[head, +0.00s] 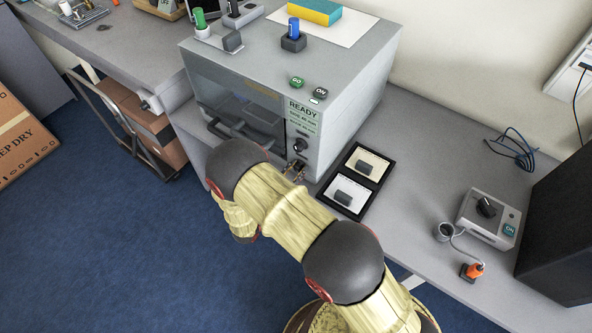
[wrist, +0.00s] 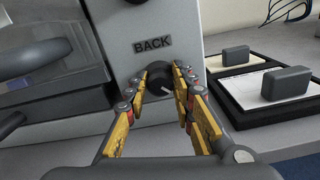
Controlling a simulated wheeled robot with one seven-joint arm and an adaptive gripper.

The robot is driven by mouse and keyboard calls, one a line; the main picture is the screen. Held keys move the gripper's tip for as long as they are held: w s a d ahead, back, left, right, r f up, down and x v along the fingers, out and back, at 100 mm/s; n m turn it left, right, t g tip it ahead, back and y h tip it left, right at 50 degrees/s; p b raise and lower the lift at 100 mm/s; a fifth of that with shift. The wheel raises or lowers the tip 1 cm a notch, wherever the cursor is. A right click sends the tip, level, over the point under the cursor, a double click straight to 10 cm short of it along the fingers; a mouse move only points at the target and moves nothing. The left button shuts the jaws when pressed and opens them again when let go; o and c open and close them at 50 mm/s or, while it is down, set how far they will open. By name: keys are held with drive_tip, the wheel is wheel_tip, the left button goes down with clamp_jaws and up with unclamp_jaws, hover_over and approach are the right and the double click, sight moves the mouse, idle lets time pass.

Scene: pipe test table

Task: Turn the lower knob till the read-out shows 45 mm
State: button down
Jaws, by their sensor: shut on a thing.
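The lower knob (wrist: 158,75) is dark and round, on the pale front panel below the word BACK, in the wrist view. My gripper (wrist: 157,84) is shut on it, with a yellow finger at either side. In the head view my gripper (head: 294,171) is at the lower right of the machine's front, and the lower knob is mostly hidden there. The read-out (head: 303,115) above shows READY on its top line; the smaller lines are too small to read. The upper knob (head: 299,145) is dark and stands just above my gripper.
The grey machine (head: 348,110) has a door handle (head: 226,131) left of the knobs. A black tray (head: 343,208) with two dark blocks lies to the right. A small control box (head: 489,216) and an orange plug (head: 472,271) are farther right. The bench between is clear.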

drive_tip(key=c, duration=1.5)
unclamp_jaws()
drive_tip(key=shift+s+a, duration=0.1)
drive_tip(key=v, duration=1.1)
drive_tip(key=shift+s+a, duration=0.25)
drive_tip(key=shift+s, duration=0.05)
